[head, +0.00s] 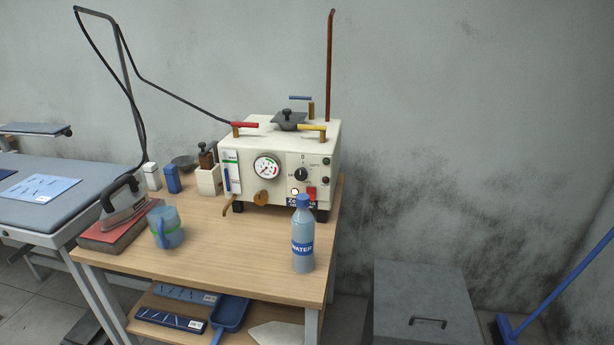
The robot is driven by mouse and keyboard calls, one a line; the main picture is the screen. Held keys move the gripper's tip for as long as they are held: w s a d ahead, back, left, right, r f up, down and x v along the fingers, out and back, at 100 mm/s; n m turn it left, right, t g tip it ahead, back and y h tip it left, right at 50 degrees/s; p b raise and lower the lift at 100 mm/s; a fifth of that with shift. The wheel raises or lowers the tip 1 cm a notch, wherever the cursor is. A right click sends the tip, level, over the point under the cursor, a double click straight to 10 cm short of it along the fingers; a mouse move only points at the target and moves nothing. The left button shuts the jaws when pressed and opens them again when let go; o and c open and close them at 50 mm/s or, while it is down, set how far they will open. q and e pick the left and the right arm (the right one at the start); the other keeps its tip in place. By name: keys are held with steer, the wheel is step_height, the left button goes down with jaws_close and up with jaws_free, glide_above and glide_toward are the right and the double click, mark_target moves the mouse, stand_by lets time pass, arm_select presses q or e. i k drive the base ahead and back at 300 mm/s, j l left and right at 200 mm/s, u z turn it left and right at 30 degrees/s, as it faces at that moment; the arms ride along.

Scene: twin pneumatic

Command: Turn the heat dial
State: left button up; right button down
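The white steam generator box (290,160) stands at the back of the wooden table. Its front panel carries a black dial (301,174) with small markings around it, which looks like the heat dial. The dial's exact setting is too small to read. A round gauge (267,167) with red and green marks is to its left. A red switch (310,193) is just below the dial. Neither of my grippers shows in the head view, and nothing touches the dial.
A water bottle (302,236) stands upright on the wooden table (235,250), in front of the box's right side. A blue mug (165,228) and an iron (124,208) on a red pad are at the left. Blue-grey ironing board (75,185) adjoins the left.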

mark_target(301, 175)
steer(key=i+j+u, duration=0.35)
steer(key=j, duration=0.3)
steer(key=i+j+u, duration=0.35)
steer(key=j, duration=0.25)
steer(key=i+j+u, duration=0.35)
steer(key=i+j, duration=0.1)
steer(key=i, duration=0.1)
